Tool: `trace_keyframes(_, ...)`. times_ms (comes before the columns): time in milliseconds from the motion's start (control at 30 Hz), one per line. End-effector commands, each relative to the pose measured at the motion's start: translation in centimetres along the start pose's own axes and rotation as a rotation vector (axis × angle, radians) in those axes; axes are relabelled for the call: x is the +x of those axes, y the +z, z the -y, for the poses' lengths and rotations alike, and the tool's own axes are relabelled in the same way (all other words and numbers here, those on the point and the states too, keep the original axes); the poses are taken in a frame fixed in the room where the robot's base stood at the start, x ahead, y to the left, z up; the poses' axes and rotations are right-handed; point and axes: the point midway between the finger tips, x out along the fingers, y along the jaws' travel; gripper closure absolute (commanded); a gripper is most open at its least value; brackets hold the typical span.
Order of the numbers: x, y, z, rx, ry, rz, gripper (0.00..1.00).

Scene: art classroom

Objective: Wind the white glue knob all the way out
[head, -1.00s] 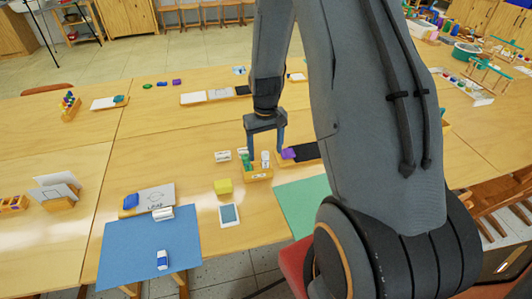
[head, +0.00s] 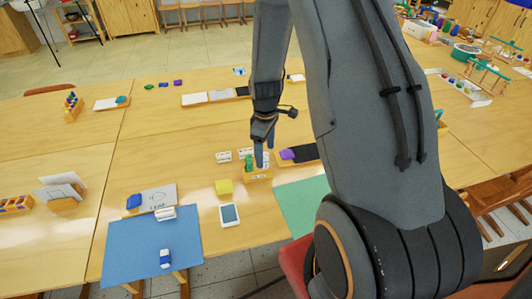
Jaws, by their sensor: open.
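My gripper (head: 264,160) is open and points down over a small wooden holder (head: 257,179) near the middle of the table. Its fingers are seen nearly edge-on. A green piece (head: 249,161) stands at the holder's left side, left of the fingers. A small white piece, perhaps the white glue knob, is at the fingertips and mostly hidden behind them. I cannot tell whether the fingers touch it.
White blocks (head: 223,157) lie behind the holder. A yellow block (head: 222,187) and a white-framed tablet (head: 230,215) lie in front left. A purple piece (head: 287,154) on a dark tray is to the right. A green mat (head: 304,205) and a blue mat (head: 150,245) lie nearer.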

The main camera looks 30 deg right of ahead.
Motion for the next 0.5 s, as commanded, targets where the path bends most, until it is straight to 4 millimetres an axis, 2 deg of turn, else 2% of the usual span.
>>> trace_keyframes(200, -0.03, 0.02, 0.03, -0.178, 0.0, 0.0, 0.3)
trace_keyframes(500, 0.01, -0.01, 0.0, -0.19, 0.0, 0.0, 0.3)
